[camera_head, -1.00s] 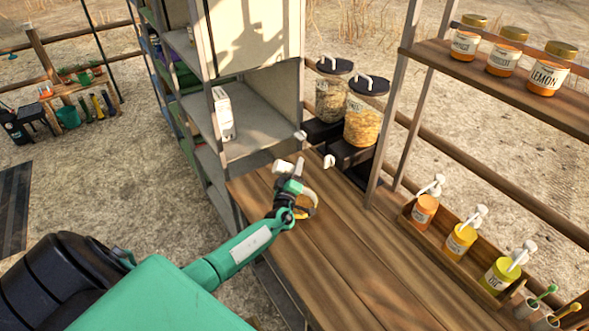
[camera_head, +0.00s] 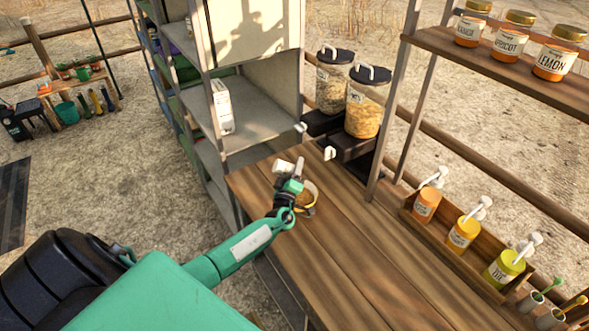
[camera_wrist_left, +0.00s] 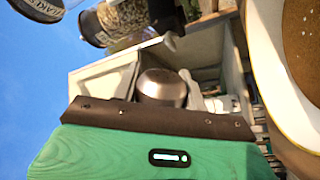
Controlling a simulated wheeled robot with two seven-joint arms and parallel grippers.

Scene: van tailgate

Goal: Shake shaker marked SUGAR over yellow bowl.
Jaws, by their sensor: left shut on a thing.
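My left gripper (camera_head: 290,184) is shut on a small pale shaker (camera_head: 283,166) above the wooden counter. In the left wrist view, the shaker's rounded metal end (camera_wrist_left: 163,87) shows beyond the green gripper housing; no SUGAR marking is readable. The yellow bowl (camera_head: 313,208) stands on the counter just right of the gripper, partly hidden by it. Its pale rim (camera_wrist_left: 262,75) and brown contents (camera_wrist_left: 303,45) fill the right of the left wrist view. I cannot tell whether the shaker is directly over the bowl. My right gripper is out of view.
Two dispensers (camera_head: 366,105) with black lids stand behind the counter (camera_head: 350,255). A wooden rack (camera_head: 408,215) of pump bottles lies at the right, below a jar shelf (camera_head: 490,65). A grey shelf unit (camera_head: 255,118) stands at the back left. The counter's front is clear.

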